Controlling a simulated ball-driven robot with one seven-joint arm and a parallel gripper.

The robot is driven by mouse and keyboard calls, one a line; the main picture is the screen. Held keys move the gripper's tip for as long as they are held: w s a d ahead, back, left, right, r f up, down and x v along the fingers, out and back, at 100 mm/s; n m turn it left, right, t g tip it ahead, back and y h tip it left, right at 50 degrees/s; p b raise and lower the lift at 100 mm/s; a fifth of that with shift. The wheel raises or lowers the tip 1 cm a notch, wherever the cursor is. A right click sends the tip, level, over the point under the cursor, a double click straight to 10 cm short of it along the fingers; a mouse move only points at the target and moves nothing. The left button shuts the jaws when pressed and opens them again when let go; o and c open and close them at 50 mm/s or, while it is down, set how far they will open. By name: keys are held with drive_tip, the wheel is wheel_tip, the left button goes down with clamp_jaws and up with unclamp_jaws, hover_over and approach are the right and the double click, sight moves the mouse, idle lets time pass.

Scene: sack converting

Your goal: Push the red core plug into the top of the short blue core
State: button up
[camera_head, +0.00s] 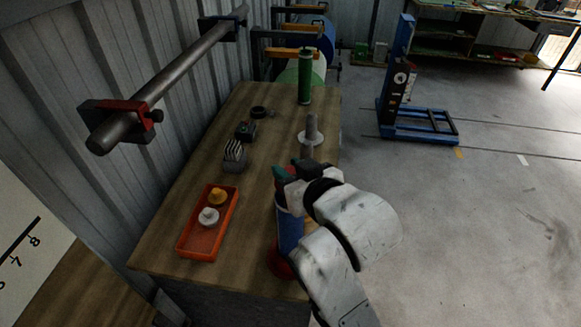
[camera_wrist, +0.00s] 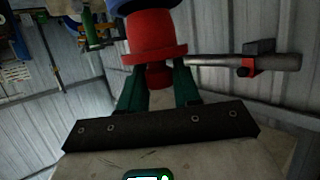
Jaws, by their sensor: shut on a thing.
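The short blue core (camera_head: 290,232) stands upright in a red base (camera_head: 279,263) at the near right of the bench. My gripper (camera_head: 283,174) is just above the core's top in the head view and hides part of it. In the wrist view my gripper's green fingers (camera_wrist: 158,76) are shut on the narrow end of the red core plug (camera_wrist: 153,36). The plug's wide flange and body point away from the fingers. A blue edge (camera_wrist: 126,5) shows right beyond the plug; I cannot tell whether the plug touches the core or is inside it.
An orange tray (camera_head: 190,248) with a yellow and a white plug lies left of the core. A grey post on a white disc (camera_head: 311,130) and a tall green core (camera_head: 305,78) stand farther back. Small dark parts lie along the bench's middle.

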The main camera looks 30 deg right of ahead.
drive_tip(key=shift+f+b, duration=0.7)
drive_tip(key=shift+f, duration=0.6)
drive_tip(key=o, duration=1.1)
drive_tip(key=shift+s, duration=0.1)
drive_tip(key=p+v, duration=0.4)
drive_tip(key=v, duration=0.6)
drive_tip(key=shift+s, duration=0.25)
drive_tip(key=shift+r, duration=0.1)
